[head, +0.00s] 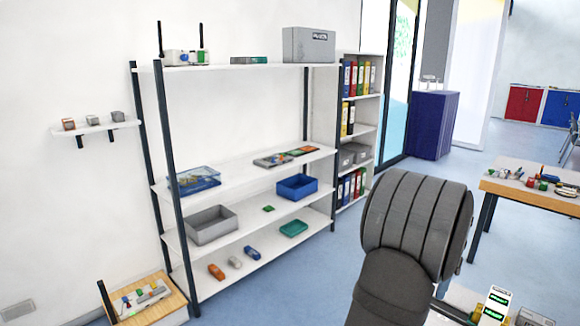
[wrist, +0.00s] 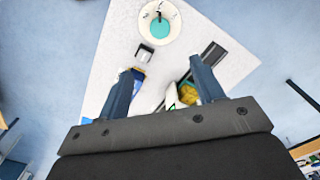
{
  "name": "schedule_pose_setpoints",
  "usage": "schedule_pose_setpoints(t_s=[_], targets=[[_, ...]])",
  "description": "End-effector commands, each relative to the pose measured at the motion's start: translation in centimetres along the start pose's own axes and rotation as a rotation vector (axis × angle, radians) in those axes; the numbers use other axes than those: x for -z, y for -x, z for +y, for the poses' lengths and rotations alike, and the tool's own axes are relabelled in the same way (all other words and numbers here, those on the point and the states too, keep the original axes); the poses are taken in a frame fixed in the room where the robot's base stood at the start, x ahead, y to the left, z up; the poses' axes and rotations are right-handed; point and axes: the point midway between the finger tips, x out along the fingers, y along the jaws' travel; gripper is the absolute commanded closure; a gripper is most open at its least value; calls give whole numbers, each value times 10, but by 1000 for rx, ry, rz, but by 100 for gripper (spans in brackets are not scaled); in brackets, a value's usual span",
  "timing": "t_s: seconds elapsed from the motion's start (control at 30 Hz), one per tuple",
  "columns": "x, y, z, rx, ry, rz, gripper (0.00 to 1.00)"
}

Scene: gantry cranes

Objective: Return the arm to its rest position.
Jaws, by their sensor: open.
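My gripper (wrist: 162,68) shows in the wrist view with its two dark blue fingers spread apart and nothing held between them. It hangs above a white table top (wrist: 118,45). In the head view a thick dark grey section of my arm (head: 415,225) fills the lower right, and the gripper itself cannot be made out there. Beyond the fingers lies a round white item with a teal centre (wrist: 160,28). A small black-and-white box (wrist: 145,52) is nearer. A yellow item (wrist: 188,94) lies by the right finger, partly hidden.
A white shelf unit (head: 240,170) with bins and small parts stands along the left wall. A wooden table (head: 515,185) with small items stands at right, a low wooden stand (head: 170,303) at lower left. Blue floor (head: 300,285) is open between them.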

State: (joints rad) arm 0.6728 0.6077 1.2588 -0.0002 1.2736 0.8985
Motion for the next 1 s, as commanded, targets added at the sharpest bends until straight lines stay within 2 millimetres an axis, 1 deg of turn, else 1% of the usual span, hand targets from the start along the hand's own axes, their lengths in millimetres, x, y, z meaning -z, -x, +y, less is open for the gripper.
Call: schedule_pose_setpoints(t_s=[0.03,0.1,0.87,0.9,1.0], targets=[[0,2,0,-1,0,-1,39],[-1,-17,1,-4,0,-3,39],[-1,-170,1,-4,0,-3,39],[-1,-175,1,-3,9,-3,39],[0,-172,0,0,94,-1,39]])
